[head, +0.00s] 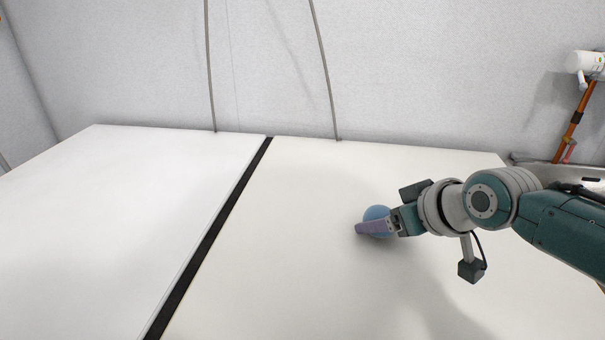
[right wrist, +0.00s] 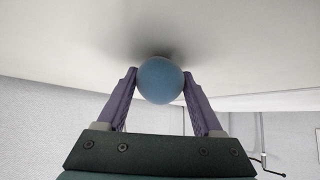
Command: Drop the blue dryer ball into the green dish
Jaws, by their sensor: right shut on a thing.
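The blue dryer ball (head: 376,213) is a smooth, light-blue sphere over the white table in the head view. My right gripper (head: 374,226) is shut on it, with one purple finger crossing its near side. In the right wrist view the ball (right wrist: 160,80) sits between the tips of both purple fingers of the right gripper (right wrist: 160,88). It is close to the white surface; I cannot tell whether it touches. The green dish is not in view. My left gripper is not in view.
The white table (head: 270,260) is bare around the gripper. A black strip (head: 210,235) divides it from a second bare white top (head: 110,210) at left. A pale wall with two grey cables stands behind. White and orange equipment (head: 575,125) stands at far right.

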